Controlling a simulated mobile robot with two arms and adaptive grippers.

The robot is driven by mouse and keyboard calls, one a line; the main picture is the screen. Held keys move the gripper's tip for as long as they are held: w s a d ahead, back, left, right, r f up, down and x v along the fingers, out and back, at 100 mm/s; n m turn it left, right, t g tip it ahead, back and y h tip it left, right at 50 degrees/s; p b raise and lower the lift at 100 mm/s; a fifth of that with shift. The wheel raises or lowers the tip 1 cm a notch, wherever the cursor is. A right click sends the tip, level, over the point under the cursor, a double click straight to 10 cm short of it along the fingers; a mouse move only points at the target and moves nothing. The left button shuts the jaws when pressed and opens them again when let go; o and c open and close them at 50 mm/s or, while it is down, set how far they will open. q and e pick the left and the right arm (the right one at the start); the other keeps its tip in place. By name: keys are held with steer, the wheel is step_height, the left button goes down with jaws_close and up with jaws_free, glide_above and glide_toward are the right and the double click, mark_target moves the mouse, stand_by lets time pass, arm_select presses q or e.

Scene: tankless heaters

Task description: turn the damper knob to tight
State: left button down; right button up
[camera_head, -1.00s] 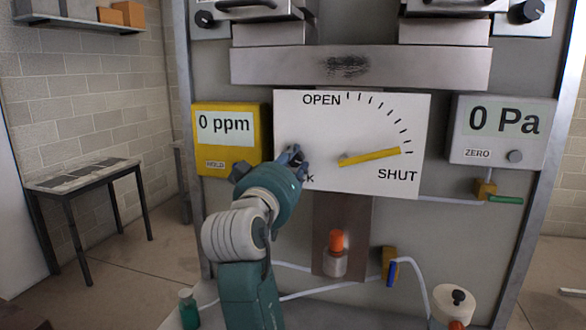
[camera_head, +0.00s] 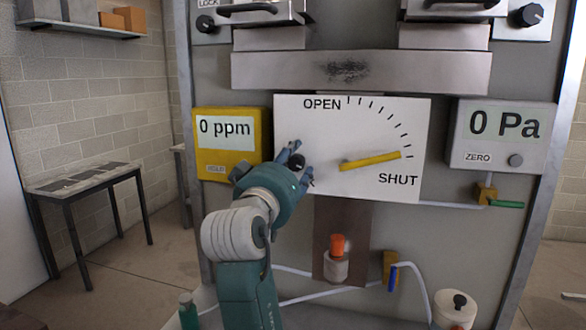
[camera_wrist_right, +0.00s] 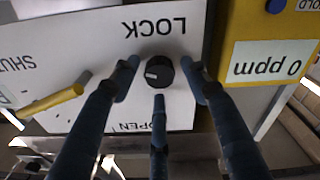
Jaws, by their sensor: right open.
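The black damper knob (camera_wrist_right: 158,73) is round, with a small pale mark on its face, and sits beside the LOCK label on the white damper panel (camera_head: 380,108). My right gripper (camera_head: 298,160) is open, its fingers spread around the knob. In the right wrist view, two fingers flank the knob and a third points at it from the opposite side to the label; I see gaps and no clear contact. The yellow damper lever (camera_head: 370,161) points right, near SHUT. In the head view the hand covers the LOCK label. My left gripper is not in view.
A yellow 0 ppm meter (camera_head: 226,168) is left of the panel, and a 0 Pa gauge (camera_head: 500,165) is on the right. A brown plate with an orange knob (camera_head: 338,243) is below. The lever stands clear of my fingers, to their right in the head view.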

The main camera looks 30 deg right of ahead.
mark_target(298, 117)
step_height(298, 117, up, 9)
steer(key=shift+r, duration=0.1)
stand_by(0.7)
